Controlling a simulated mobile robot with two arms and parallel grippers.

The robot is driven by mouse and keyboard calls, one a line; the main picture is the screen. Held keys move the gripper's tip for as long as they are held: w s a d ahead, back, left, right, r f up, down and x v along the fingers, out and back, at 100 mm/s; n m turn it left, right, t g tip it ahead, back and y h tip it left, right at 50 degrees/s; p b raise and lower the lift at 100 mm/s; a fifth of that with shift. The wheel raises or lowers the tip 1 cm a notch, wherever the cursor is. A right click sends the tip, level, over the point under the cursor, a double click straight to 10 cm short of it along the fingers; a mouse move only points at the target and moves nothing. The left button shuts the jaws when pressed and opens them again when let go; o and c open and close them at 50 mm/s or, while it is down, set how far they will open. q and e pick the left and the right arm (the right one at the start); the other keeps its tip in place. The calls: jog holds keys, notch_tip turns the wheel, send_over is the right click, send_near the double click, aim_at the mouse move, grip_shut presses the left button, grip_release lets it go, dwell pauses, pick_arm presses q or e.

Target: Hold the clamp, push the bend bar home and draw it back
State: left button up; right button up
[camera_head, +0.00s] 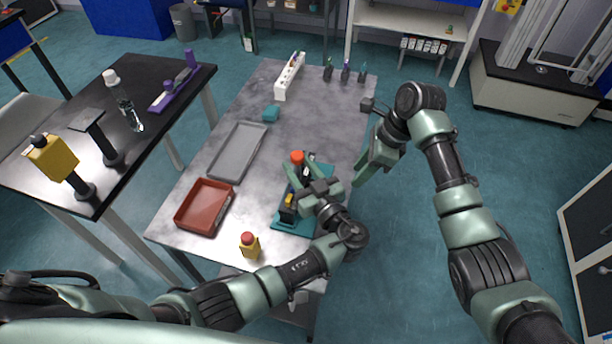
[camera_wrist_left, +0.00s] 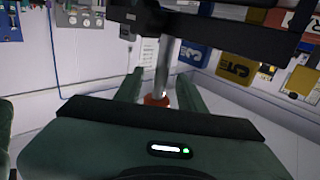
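The bend fixture stands on a teal base plate (camera_head: 286,222) near the table's right edge, with a red-orange knob (camera_head: 297,157) at its far end. My left gripper (camera_head: 311,178) is over the fixture and hides much of it. Its fingers are apart. In the left wrist view they stand either side of a grey rod (camera_wrist_left: 164,72) with a red-orange part (camera_wrist_left: 156,101) at its lower end. I cannot tell whether they touch it. My right gripper (camera_head: 366,167) hangs beyond the table's right edge, apart from the fixture. The clamp and bend bar cannot be clearly told apart.
A red tray (camera_head: 181,214), a grey tray (camera_head: 211,174) and a yellow object with a red top (camera_head: 250,246) lie left of and before the fixture. A white rack (camera_head: 289,76) and small bottles (camera_head: 345,73) stand at the far end.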

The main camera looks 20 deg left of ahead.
pick_arm(q)
jog(key=shift+w+a, duration=0.25)
grip_shut()
dwell(1.3)
pick_arm(e)
jog(key=shift+s+d+f, duration=0.1)
jog(key=c, duration=0.7)
jog(key=d+y, duration=0.1)
jog(key=s+d+f+m+y, duration=0.1)
jog(key=s+d+f, duration=0.1)
jog(key=shift+d+m+t+y, duration=0.3)
jog(key=shift+m+y, duration=0.1)
grip_shut()
jog(key=s+d+m+t+y, duration=0.2)
jog(key=s+d, duration=0.1)
jog(key=d, duration=0.4)
jog(key=shift+d+r, duration=0.25)
